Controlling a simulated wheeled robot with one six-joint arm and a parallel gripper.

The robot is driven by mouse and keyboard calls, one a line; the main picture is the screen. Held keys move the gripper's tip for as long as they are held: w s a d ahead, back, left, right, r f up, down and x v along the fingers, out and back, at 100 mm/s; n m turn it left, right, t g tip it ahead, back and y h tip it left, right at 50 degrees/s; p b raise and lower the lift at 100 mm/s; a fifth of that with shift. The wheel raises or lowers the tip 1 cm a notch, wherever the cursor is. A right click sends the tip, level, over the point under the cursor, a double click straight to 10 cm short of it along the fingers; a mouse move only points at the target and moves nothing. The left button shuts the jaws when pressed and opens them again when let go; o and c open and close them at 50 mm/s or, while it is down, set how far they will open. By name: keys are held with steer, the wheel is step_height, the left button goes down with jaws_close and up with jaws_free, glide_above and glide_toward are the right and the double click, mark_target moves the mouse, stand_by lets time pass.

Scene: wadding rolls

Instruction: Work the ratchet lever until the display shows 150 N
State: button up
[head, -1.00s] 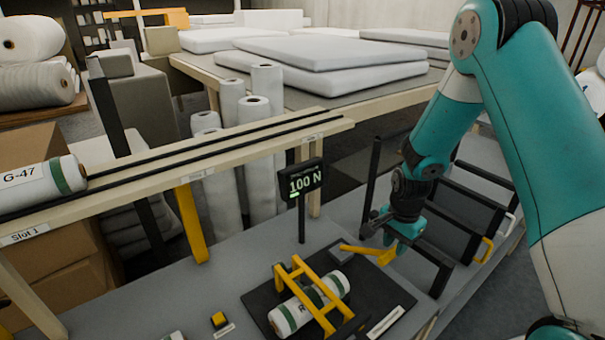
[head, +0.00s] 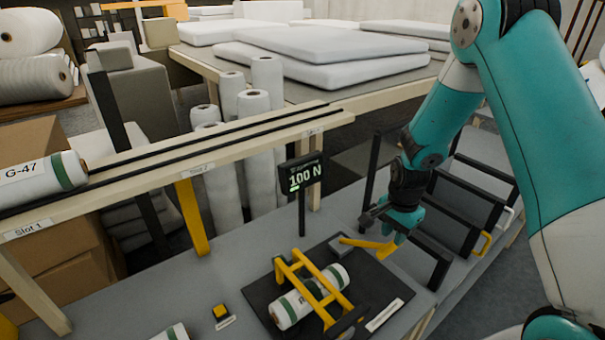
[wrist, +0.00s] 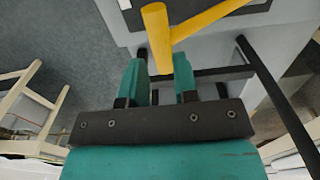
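The display (head: 301,178) stands on a thin post and reads 100 N. The yellow ratchet lever (head: 360,243) reaches right from a grey block (head: 341,247) on the black base plate (head: 383,285). My gripper (head: 393,238) is at the lever's outer end. In the wrist view, the lever's upright yellow handle (wrist: 158,42) lies between the two teal fingers of my gripper (wrist: 161,68). A white roll with green bands (head: 290,308) lies under the yellow frame (head: 317,292) on the plate.
A yellow button (head: 220,312) sits left of the plate. A wooden rail with black strips (head: 215,150) crosses behind, carrying roll G-47 (head: 35,180). Black frames with handles (head: 470,205) stand right of my gripper.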

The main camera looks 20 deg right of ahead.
mark_target(391, 245)
steer(key=shift+f+b, duration=1.3)
steer(key=shift+f, duration=0.5)
steer(key=shift+s+d+f+b, duration=0.55)
steer(key=shift+s+f+b, duration=0.95)
steer(key=shift+f+b, duration=1.65)
steer(key=shift+w+a+r+p, duration=0.2)
steer(key=shift+w+r+p, duration=0.3)
steer(key=shift+r+p, duration=1.15)
steer(key=shift+w+a+r+p, duration=0.15)
steer(key=shift+w+r+p, duration=0.35)
steer(key=shift+r+p, duration=1.15)
steer(key=shift+w+a+r+p, duration=0.2)
steer(key=shift+w+r+p, duration=0.3)
steer(key=shift+r+p, duration=1.15)
steer(key=shift+r, duration=0.15)
step_height(391, 245, up, 6)
steer(key=p, duration=0.4)
